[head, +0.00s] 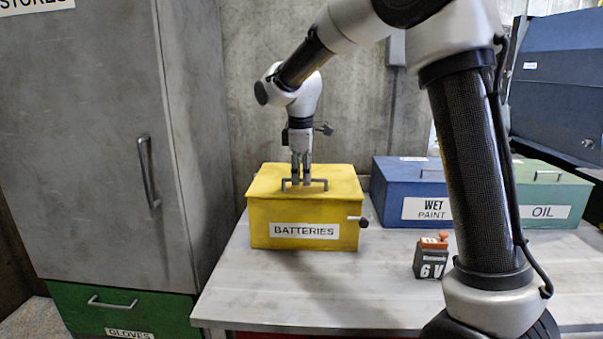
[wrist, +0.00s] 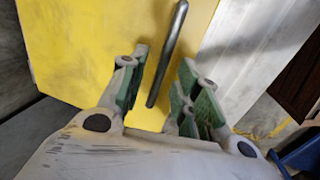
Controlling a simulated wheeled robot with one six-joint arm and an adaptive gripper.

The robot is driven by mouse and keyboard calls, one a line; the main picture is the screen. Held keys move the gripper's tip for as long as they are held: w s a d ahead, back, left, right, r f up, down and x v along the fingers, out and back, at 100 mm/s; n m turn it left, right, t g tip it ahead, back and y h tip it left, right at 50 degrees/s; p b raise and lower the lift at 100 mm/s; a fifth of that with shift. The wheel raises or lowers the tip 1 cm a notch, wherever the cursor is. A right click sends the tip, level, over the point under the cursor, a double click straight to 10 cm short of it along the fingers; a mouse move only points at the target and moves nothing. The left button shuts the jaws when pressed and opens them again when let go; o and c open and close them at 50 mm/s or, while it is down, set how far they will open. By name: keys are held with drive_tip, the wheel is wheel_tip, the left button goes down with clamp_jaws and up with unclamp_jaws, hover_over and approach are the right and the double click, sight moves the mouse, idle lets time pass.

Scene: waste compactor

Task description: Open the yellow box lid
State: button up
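The yellow box (head: 262,230), labelled BATTERIES, stands on the workbench with its yellow lid (head: 343,178) closed. A grey bar handle (head: 320,182) is on top of the lid. It also shows in the wrist view (wrist: 168,50). My gripper (head: 301,182) points down over the lid at the handle. In the wrist view my gripper (wrist: 163,98) is open, with green-padded fingers apart on either side of the handle's line. A gap shows between the handle and the pads. I cannot tell how deep the fingertips reach. A dark-tipped knob (head: 358,221) sticks out at the box's front right.
A blue WET PAINT box (head: 390,205) and a green OIL box (head: 560,195) stand to the right. A 6 V battery (head: 428,262) stands on the workbench (head: 270,300). A grey cabinet (head: 90,120) stands left; a concrete wall is behind.

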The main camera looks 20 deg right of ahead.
clamp_jaws()
drive_tip(key=shift+r, duration=0.1)
